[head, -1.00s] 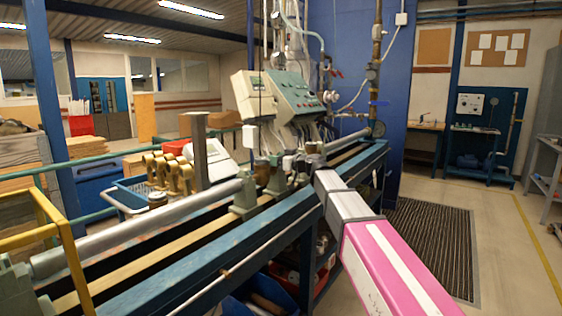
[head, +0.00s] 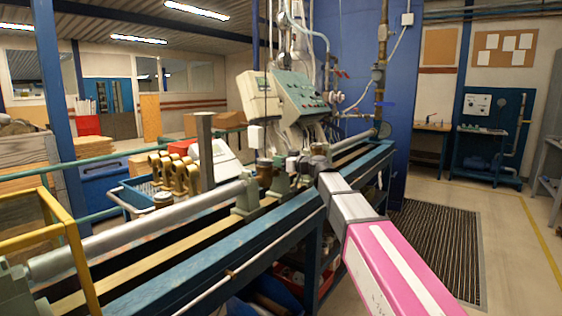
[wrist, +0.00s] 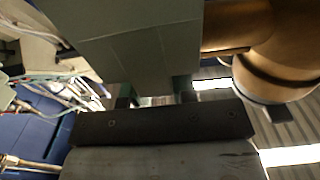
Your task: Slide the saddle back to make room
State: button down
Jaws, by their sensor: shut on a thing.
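A green cast saddle (head: 281,183) sits on the blue bench's rails, just left of my gripper (head: 303,166) in the head view. In the wrist view a grey-green block (wrist: 140,45), which looks like this saddle, fills the top centre. My gripper (wrist: 156,97) is shut on its lower part, with the dark fingertips partly hidden against it. A second green support (head: 246,198) stands nearer, at the end of a long grey pipe (head: 140,232). A brass fitting (wrist: 270,45) is close on the right in the wrist view.
The blue bench (head: 220,250) runs diagonally across the head view. A green control console (head: 297,100) stands behind the saddle. Brass meters (head: 175,170) and a grey post (head: 205,150) stand left of it. A yellow frame (head: 60,225) is front left.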

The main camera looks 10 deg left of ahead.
jog(key=shift+s, duration=0.1)
jog(key=c, duration=0.8)
grip_release()
jog(key=shift+c, duration=0.2)
jog(key=v, duration=1)
jog(key=shift+d, duration=0.4)
jog(key=shift+s, duration=0.1)
